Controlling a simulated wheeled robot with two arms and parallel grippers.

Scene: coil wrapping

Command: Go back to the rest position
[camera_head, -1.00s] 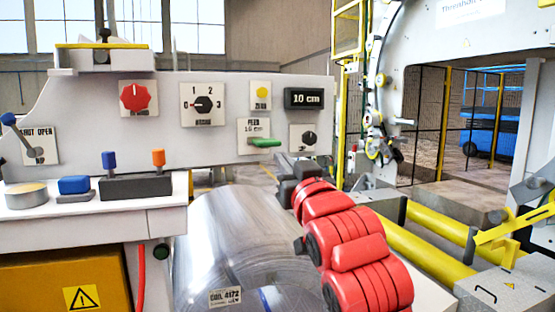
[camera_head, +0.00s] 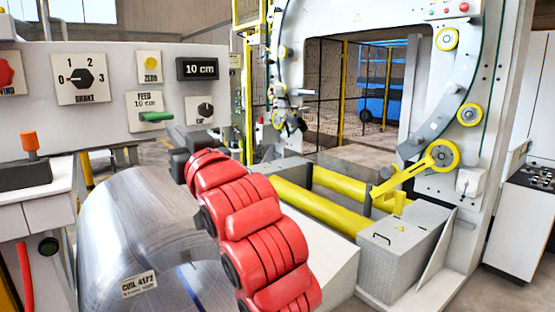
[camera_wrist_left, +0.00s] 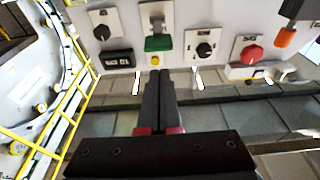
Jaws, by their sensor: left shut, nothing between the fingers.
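My left gripper (camera_head: 184,158) is at the far end of my red arm, in front of the control panel (camera_head: 110,125) and above the far side of the shiny metal coil (camera_head: 135,225). In the left wrist view my left gripper (camera_wrist_left: 160,73) has its two dark fingers together, with nothing between them. The fingertips point toward the panel, close below the green feed lever (camera_wrist_left: 158,43) in that picture. Whether they touch the panel cannot be told, but they look apart from it. My right gripper is in neither view.
A white ring-shaped wrapping machine (camera_head: 485,60) stands at the right, with yellow rollers (camera_head: 310,208) before it. A grey box (camera_head: 405,240) sits beside the rollers. A white side table (camera_head: 45,205) is at the left. A cabinet (camera_head: 520,205) stands at the far right.

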